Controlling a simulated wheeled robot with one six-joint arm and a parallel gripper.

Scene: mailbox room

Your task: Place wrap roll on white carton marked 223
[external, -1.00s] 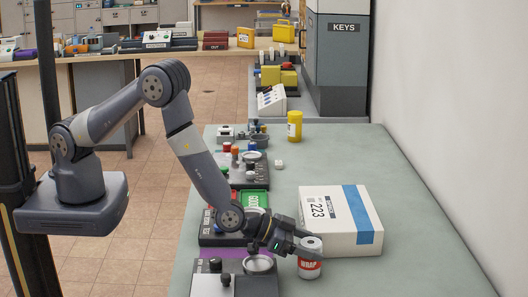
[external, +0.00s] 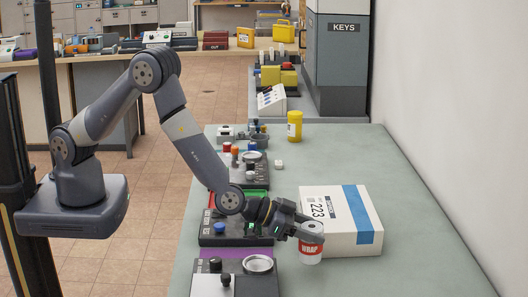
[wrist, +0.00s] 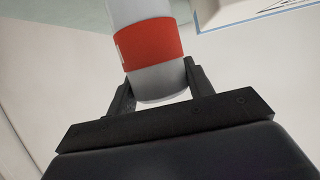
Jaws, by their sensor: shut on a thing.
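The wrap roll (external: 311,250) is a white cylinder with a red band marked WRAP. My gripper (external: 311,232) is shut on it near its upper end and holds it upright in the external view. In the wrist view the roll (wrist: 152,45) sits between the two dark fingers (wrist: 160,95). The white carton (external: 345,228) marked 223, with a blue stripe, lies on the green-grey table just right of and behind the roll. The roll overlaps the carton's front left corner in the picture. A carton edge also seems to show at the wrist view's upper right (wrist: 235,14).
Dark panels with knobs and dishes (external: 250,280) line the table's left edge, close to my arm. A yellow canister (external: 295,126) and a small white piece (external: 279,164) stand farther back. The table right of the carton (external: 430,230) is clear, up to the wall.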

